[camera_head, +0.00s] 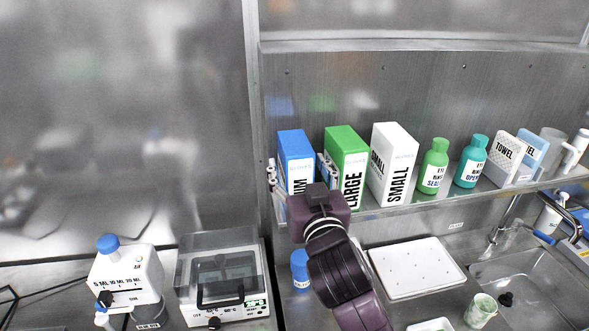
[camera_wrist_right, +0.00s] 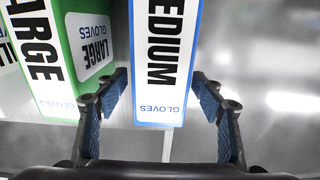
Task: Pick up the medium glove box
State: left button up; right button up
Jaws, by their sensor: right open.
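The medium glove box (camera_head: 296,146) is blue and white and stands upright at the left end of the wall shelf. In the right wrist view the medium glove box (camera_wrist_right: 160,60) shows its white label with MEDIUM on it. My right gripper (camera_head: 298,174) is open, with one finger on each side of the box. In the right wrist view the fingers of the gripper (camera_wrist_right: 162,92) flank the box, with a gap visible on both sides. The arm hides part of the box's lower front in the head view. My left gripper is not in view.
The green large glove box (camera_head: 347,146) stands close beside the medium one, with one finger between them. The white small glove box (camera_head: 394,160), bottles and towel boxes continue along the shelf (camera_head: 440,203). Below are a white tray (camera_head: 415,268), sink (camera_head: 540,275) and lab devices.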

jog(key=p+x, duration=0.1)
jog(key=x, duration=0.2)
jog(key=shift+w, duration=0.1)
jog(key=c, duration=0.9)
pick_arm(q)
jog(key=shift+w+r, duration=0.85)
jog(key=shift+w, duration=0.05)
pick_arm(e)
jog(key=shift+r, duration=0.1)
jog(key=c, duration=0.6)
jog(key=shift+r, duration=0.1)
